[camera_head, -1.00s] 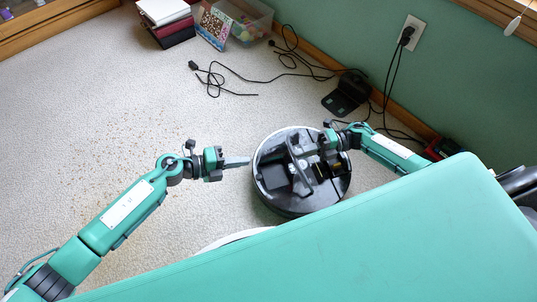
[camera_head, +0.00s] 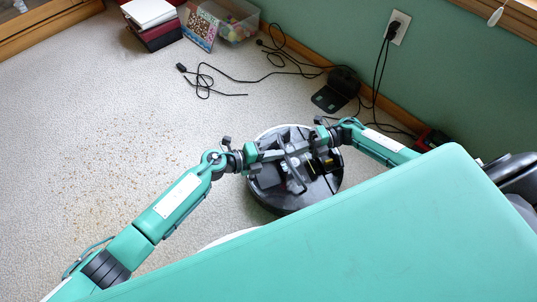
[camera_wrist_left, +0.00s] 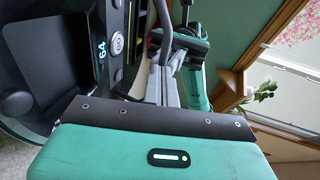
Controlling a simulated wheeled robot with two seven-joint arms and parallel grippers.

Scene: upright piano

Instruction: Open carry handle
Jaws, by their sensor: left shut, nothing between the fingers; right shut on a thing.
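A round dark robot vacuum (camera_head: 320,191) sits on the carpet in the head view, its black inner parts exposed. A slim grey bar, seemingly its carry handle (camera_head: 293,172), stands across its middle. My left gripper (camera_head: 279,154) is shut and empty, reaching over the vacuum's left side close to the handle; I cannot tell if it touches. My right gripper (camera_head: 307,147) is shut at the handle's upper end from the right, its tips partly hidden. In the left wrist view, my left fingers (camera_wrist_left: 165,85) point toward my right gripper (camera_wrist_left: 183,42), with the vacuum (camera_wrist_left: 62,60) at left.
A black dock (camera_head: 335,92) and loose cables (camera_head: 235,76) lie by the green wall. Books (camera_head: 152,22) and a clear bin (camera_head: 232,22) stand at the back. Crumbs (camera_head: 125,160) lie on open carpet at left. A large teal surface fills the front.

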